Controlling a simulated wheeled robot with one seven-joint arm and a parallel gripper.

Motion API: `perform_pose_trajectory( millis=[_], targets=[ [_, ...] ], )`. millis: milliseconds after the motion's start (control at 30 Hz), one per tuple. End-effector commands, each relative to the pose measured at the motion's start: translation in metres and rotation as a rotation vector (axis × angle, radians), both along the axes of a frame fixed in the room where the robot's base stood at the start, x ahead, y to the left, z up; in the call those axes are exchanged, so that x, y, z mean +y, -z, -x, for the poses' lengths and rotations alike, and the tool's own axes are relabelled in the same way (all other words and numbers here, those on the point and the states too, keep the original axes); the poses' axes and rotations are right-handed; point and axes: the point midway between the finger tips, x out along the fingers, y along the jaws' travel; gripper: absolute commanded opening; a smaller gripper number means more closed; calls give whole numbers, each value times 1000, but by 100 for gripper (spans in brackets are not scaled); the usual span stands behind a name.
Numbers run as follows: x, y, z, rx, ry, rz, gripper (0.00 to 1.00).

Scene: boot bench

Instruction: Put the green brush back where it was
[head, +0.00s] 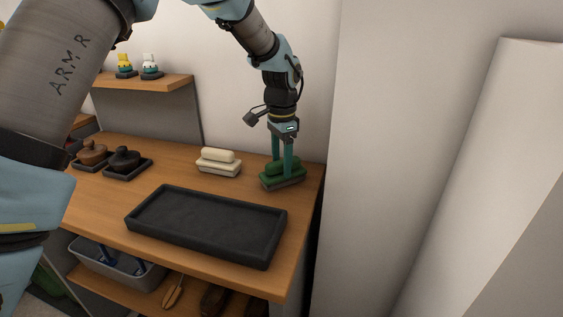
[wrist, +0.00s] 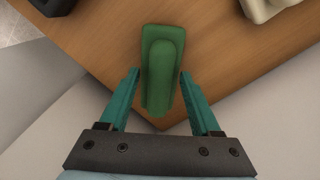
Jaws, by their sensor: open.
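The green brush (head: 284,177) rests on the wooden bench top near its right back corner. In the wrist view the green brush (wrist: 161,65) shows a rounded grip on a wider green base. My gripper (head: 282,167) points down over it with teal fingers. In the wrist view my gripper (wrist: 159,73) is open, one finger on each side of the brush, with a gap visible on both sides. The underside of the brush is hidden.
A cream brush (head: 219,161) stands left of the green one. An empty black tray (head: 206,223) lies in front. Black (head: 126,163) and brown (head: 93,152) brushes sit on dark holders at left. The bench's right edge and a wall are close to my gripper.

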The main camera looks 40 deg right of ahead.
Motion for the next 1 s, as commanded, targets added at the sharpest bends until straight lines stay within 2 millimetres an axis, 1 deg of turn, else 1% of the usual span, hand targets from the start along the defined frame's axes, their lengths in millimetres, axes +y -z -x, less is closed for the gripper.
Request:
perform_pose_trajectory(
  millis=[167,267,500,600,700,833,1000],
  targets=[
    [-1,-15,-1,-2,0,5,64],
    [-1,-33,-1,-3,-1,6,64],
    [-1,-84,-1,-2,0,6,64],
    [-1,-100,-1,-1,0,3,64],
    [-1,-113,-1,-1,-1,3,64],
    [0,-121,0,0,-1,0,64],
    [0,-123,0,0,0,0,64]
  ],
)
